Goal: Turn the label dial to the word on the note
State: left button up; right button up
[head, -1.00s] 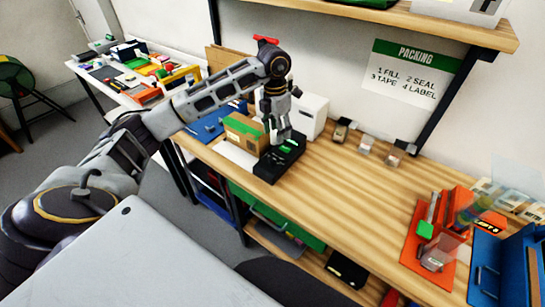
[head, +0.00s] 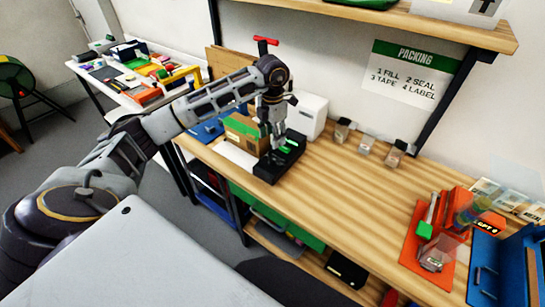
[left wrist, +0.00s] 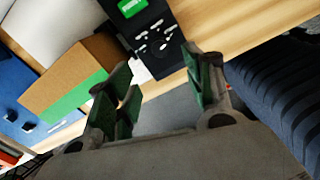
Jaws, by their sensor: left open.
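A black box with a green panel (head: 289,147) stands on the wooden bench. In the left wrist view, the black box (left wrist: 140,53) shows a bright green panel (left wrist: 131,7) and several white marks; I cannot read any word or make out a dial. My left gripper (head: 278,138) hangs over the box, pointing down. In the left wrist view, my left gripper (left wrist: 160,88) has its green-padded fingers apart with nothing between them. Whether it touches the box is unclear. I cannot pick out the note for certain. My right gripper is not in view.
A cardboard box (head: 240,130) with a green band stands left of the black box, and a white box (head: 308,115) behind. Small jars (head: 366,146) stand along the wall. A red stand (head: 430,240) and blue bin (head: 490,255) are at right. The middle bench is clear.

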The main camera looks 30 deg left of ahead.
aim_at(272, 158)
pick_arm(q)
notch_tip(272, 158, down, 11)
jog(key=shift+r+p, duration=0.15)
jog(key=shift+p, duration=0.5)
jog(key=c, duration=1)
jog(key=shift+c, duration=0.2)
